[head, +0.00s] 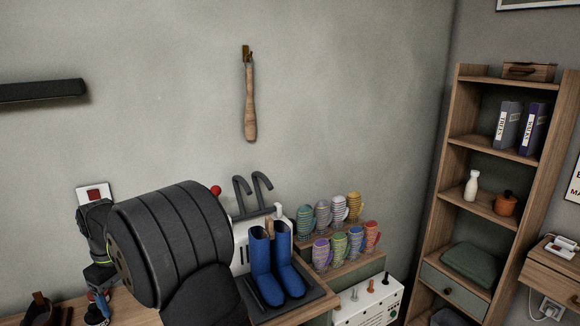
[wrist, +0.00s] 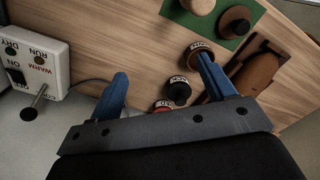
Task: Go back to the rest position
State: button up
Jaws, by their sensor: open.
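My gripper (wrist: 163,78) is open in the wrist view, with its two blue fingers spread apart and nothing held between them. The right finger overlaps a round, dark labelled tin (wrist: 199,48); I cannot tell whether they touch. In the head view the gripper (head: 99,298) points down at the lower left, low over the wooden bench (head: 215,312). My dark arm hides much of the bench there. No marker of the rest position shows.
A black tin (wrist: 178,90) and a red tin (wrist: 163,106) lie near the fingers. A brown object (wrist: 257,68) and green mat (wrist: 238,40) are right; a switch box (wrist: 35,60) is left. Blue boots (head: 262,268) and several mugs (head: 321,252) stand right of my arm. The wall above is mostly clear.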

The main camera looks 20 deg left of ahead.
jog(key=s+a+f, duration=0.1)
jog(key=s+a, duration=0.1)
jog(key=s+a+f, duration=0.1)
jog(key=a+f, duration=0.1)
jog(key=s+a+f, duration=0.2)
jog(key=a, duration=0.1)
jog(key=shift+s+f, duration=0.2)
jog(key=shift+s, duration=0.1)
jog(key=f, duration=0.3)
jog(key=shift+s+a+f, duration=0.15)
jog(key=shift+s+a, duration=0.1)
jog(key=shift+f, duration=0.55)
jog(key=o, duration=0.5)
